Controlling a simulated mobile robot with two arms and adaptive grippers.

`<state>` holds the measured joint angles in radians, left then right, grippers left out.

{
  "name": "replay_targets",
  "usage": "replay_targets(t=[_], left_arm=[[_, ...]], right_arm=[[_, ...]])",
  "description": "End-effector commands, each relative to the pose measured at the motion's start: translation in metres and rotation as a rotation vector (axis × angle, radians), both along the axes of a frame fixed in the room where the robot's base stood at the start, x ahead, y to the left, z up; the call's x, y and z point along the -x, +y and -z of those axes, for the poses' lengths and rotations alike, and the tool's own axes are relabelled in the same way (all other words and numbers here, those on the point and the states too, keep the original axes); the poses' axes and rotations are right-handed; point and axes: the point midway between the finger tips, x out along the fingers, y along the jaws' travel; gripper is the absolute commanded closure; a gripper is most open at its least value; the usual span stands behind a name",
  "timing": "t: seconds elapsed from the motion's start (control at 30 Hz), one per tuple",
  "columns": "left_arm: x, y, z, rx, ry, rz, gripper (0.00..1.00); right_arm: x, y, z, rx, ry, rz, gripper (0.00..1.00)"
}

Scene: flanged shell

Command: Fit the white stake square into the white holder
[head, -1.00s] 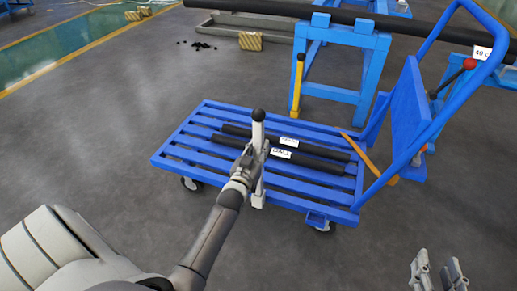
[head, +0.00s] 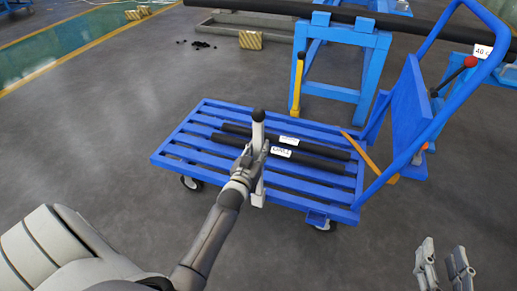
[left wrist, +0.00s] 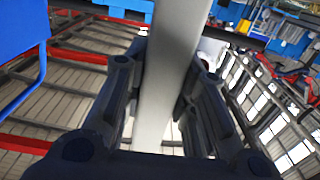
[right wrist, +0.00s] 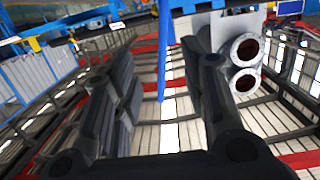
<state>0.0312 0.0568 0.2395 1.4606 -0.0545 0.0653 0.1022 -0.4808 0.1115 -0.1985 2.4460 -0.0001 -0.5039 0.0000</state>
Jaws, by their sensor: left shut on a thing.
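A white stake (head: 257,134) with a black rounded top stands nearly upright in front of the blue cart. My left gripper (head: 253,163) is shut on it below the top, and the stake's lower end shows below the fingers. In the left wrist view the stake (left wrist: 169,70) passes between the two fingers as a broad white bar. My right gripper (head: 444,266) is at the lower right, away from the cart, with its fingers apart. In the right wrist view there is nothing between them. I cannot make out a separate white holder in these frames.
The blue slatted cart (head: 190,139) carries two dark bars with white labels. Its handle (head: 440,103) rises at the right. A yellow stake (head: 298,85) stands by a blue trestle (head: 372,72) behind.

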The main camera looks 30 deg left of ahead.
Motion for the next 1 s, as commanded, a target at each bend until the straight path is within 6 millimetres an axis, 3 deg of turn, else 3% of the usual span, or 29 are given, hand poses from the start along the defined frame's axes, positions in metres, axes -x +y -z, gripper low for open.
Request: replay_targets(t=[1.0], left_arm=[[-0.001, 0.000, 0.005, -0.002, -0.007, 0.000, 1.00]], right_arm=[[-0.004, 0.004, -0.024, -0.032, -0.125, -0.008, 0.60]])
